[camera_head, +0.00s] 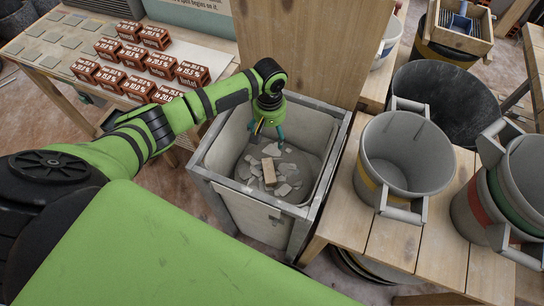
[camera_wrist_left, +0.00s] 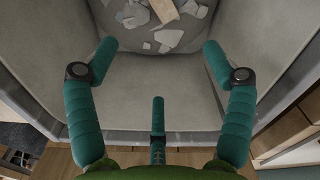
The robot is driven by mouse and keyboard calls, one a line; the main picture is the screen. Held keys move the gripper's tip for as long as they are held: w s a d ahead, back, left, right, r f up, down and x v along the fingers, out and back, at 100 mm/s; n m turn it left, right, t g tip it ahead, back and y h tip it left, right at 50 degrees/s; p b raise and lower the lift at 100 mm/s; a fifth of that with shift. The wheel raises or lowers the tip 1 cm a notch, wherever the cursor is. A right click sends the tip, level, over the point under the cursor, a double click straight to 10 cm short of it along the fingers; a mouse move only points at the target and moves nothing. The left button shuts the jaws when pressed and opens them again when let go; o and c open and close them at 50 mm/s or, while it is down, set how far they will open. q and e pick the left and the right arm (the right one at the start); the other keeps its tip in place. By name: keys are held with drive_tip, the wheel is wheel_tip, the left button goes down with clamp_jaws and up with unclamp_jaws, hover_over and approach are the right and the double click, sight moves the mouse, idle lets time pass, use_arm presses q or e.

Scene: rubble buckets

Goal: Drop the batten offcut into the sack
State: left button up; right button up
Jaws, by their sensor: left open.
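The batten offcut, a short pale wooden block (camera_head: 269,172), lies on grey rubble inside the square, grey-framed container that looks like the sack (camera_head: 318,138). It also shows at the top edge of the left wrist view (camera_wrist_left: 164,9), partly cut off. My left gripper (camera_head: 268,137) is over the container's opening, above and apart from the offcut. In the left wrist view its teal fingers (camera_wrist_left: 160,62) are spread with nothing between them. My right gripper is not in view.
A grey two-handled bucket (camera_head: 408,152) stands on a wooden bench to the right, with more buckets beyond. A tall wooden panel (camera_head: 300,50) rises behind the container. Labelled brick-red blocks (camera_head: 136,55) and flat tiles cover the table at the upper left.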

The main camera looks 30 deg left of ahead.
use_arm(q)
wheel_tip(320, 180, up, 12)
drive_tip(key=shift+f, duration=0.2)
idle(0.5)
